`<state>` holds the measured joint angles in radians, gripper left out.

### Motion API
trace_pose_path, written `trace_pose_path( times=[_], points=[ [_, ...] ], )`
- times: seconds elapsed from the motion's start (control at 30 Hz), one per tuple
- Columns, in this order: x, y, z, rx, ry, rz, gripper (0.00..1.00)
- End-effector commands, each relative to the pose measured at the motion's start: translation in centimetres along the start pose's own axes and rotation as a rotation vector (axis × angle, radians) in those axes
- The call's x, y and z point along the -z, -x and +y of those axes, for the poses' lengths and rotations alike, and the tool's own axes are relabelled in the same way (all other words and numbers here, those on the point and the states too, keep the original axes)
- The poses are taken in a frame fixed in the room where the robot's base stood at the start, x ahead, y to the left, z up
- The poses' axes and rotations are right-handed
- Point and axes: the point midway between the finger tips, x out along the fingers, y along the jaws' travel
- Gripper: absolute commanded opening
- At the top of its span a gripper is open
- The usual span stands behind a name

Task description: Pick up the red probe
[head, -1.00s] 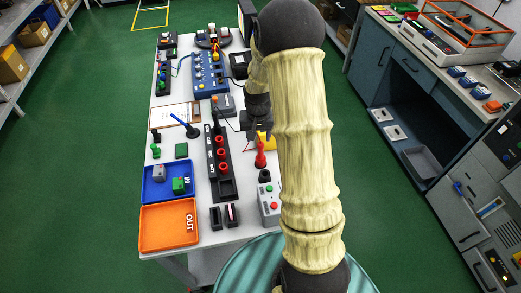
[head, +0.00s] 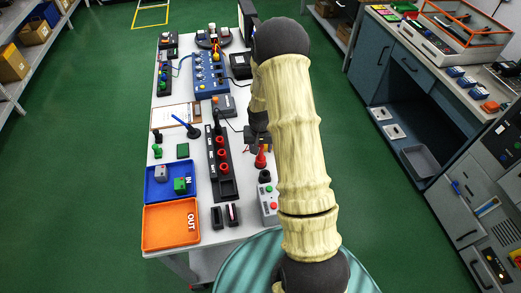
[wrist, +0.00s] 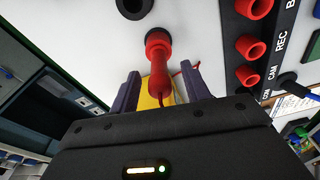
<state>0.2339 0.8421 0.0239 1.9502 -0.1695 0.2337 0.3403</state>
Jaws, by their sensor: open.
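The red probe (head: 260,158) stands at the right side of the white table in the head view, partly hidden by my arm. In the wrist view the red probe (wrist: 159,65) shows a wide collar and a narrower body, with a thin red lead by it. My gripper (wrist: 160,88) is open, one dark finger on each side of the probe's narrow end in the picture. I see no finger touching it. In the head view my arm hides most of the gripper.
A black strip with red sockets (head: 222,153) stands left of the probe. A grey box with buttons (head: 268,204) is in front of it. A yellow object (wrist: 149,101) shows behind the probe in the wrist view. Blue (head: 158,190) and orange (head: 150,228) trays lie at front left.

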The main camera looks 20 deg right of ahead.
Motion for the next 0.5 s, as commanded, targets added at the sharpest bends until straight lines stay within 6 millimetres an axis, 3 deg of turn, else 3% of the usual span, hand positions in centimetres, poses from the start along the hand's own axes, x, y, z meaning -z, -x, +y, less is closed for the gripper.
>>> trace_pose_path(
  times=[0.2, 0.5],
  points=[
    [0.0, -1.7, 0.0, 0.000, 0.000, -0.001, 0.47],
    [0.0, -1.7, 0.0, 0.000, 0.000, 0.000, 0.47]
  ],
)
